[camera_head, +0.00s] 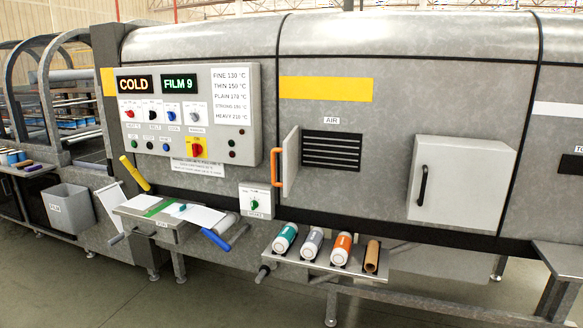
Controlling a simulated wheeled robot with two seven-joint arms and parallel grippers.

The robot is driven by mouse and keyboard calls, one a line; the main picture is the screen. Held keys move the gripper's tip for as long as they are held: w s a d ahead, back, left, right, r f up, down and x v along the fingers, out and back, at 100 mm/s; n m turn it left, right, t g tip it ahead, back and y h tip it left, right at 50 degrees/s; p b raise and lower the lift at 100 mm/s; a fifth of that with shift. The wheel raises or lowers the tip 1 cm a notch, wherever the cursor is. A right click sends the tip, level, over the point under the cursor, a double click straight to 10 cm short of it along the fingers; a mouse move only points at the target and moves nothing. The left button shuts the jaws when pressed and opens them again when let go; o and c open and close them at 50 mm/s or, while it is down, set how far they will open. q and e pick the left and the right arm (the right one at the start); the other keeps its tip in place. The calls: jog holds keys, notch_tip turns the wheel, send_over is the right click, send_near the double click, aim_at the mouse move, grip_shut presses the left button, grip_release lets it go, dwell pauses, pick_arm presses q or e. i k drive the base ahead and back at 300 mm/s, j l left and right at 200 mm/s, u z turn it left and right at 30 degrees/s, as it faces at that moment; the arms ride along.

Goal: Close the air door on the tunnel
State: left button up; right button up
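The air door (291,165) is a small grey panel with an orange handle (277,167). It stands open, swung out from the tunnel wall (400,90) on the left side of a dark slatted vent (332,152). A label reading AIR (331,121) is above the vent. The vent's slats are uncovered. Neither of my grippers shows in the head view.
A control panel (240,145) reading COLD and FILM 9 is left of the door. Below stand a small switch box (256,201) and a rack holding several rolls (312,243). A grey box with a black handle (455,180) juts out at right.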

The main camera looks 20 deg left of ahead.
aim_at(290, 149)
jog(key=i+j, duration=0.1)
jog(key=j, duration=0.25)
jog(key=i+j, duration=0.15)
jog(key=j, duration=0.2)
jog(key=i+j, duration=0.1)
jog(key=j, duration=0.25)
jog(key=i+j, duration=0.15)
jog(key=j, duration=0.2)
jog(key=i+j, duration=0.1)
jog(key=j, duration=0.3)
jog(key=i+j+u, duration=0.1)
jog(key=j, duration=0.25)
